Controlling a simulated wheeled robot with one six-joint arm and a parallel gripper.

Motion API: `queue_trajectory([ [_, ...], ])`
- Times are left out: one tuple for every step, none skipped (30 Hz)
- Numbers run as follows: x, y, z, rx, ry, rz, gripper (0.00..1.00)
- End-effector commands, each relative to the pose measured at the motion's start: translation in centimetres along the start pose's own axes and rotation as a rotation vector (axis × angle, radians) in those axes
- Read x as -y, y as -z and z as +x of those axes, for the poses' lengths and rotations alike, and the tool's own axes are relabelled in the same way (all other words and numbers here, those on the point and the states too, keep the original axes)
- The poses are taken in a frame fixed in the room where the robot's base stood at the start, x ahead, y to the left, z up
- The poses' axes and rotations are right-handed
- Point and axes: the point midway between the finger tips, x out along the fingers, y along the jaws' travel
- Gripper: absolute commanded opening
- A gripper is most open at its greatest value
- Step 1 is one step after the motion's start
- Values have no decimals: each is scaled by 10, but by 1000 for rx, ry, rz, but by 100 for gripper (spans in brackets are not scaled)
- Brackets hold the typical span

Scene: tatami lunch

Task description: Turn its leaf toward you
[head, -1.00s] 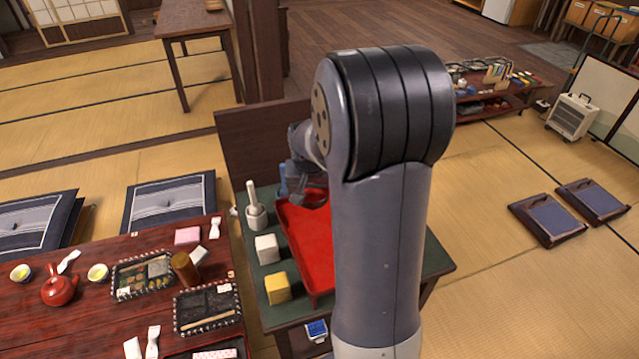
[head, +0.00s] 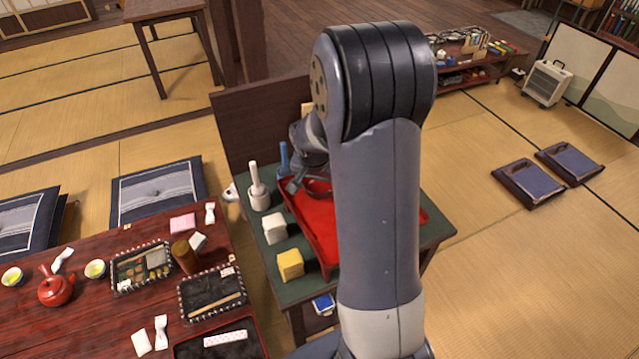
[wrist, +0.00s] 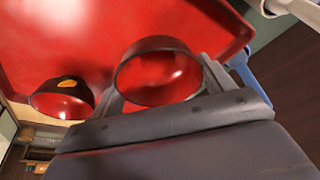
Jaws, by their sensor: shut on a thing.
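My gripper (wrist: 162,84) is shut on a round bowl (wrist: 157,47), dark outside and glossy red inside, with one finger at each side. No leaf shows on the part of this bowl that I see. A second bowl (wrist: 62,103), red inside with a dark side, sits to its left in the wrist view; an orange-gold leaf-like mark shows on its dark part. Both are over the red tray (wrist: 70,30). In the head view my gripper (head: 301,182) is over the far part of the red tray (head: 318,235), and my arm hides much of it.
The tray stands on a green-topped side table (head: 436,222). Beside it are a white mortar with pestle (head: 259,198), a white block (head: 274,228), a yellow block (head: 290,263) and a blue object (head: 284,160). A dark red laid table (head: 85,325) is at left.

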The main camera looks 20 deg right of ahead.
Motion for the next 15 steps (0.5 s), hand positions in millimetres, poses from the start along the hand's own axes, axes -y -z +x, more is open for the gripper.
queue_trajectory([
  [1, 0, 1, -2, -11, 36, 53],
  [1, 0, 1, -2, -19, 62, 53],
  [1, 0, 1, -1, -30, 95, 53],
  [1, 0, 1, -1, -38, 121, 53],
  [1, 0, 1, -1, -46, 147, 53],
  [1, 0, 1, -1, -57, 183, 53],
  [1, 0, 0, -1, -66, 211, 53],
  [1, 0, 0, -1, -75, 238, 53],
  [1, 0, 0, -1, -86, 275, 53],
  [1, 0, 0, 0, -95, 304, 53],
  [1, 0, 0, 1, -105, 333, 53],
  [1, 0, 0, 0, -116, 370, 53],
  [1, 0, -1, -1, -125, 400, 53],
  [1, 1, -1, -1, -135, 430, 53],
  [1, 1, -1, -1, -147, 471, 53],
])
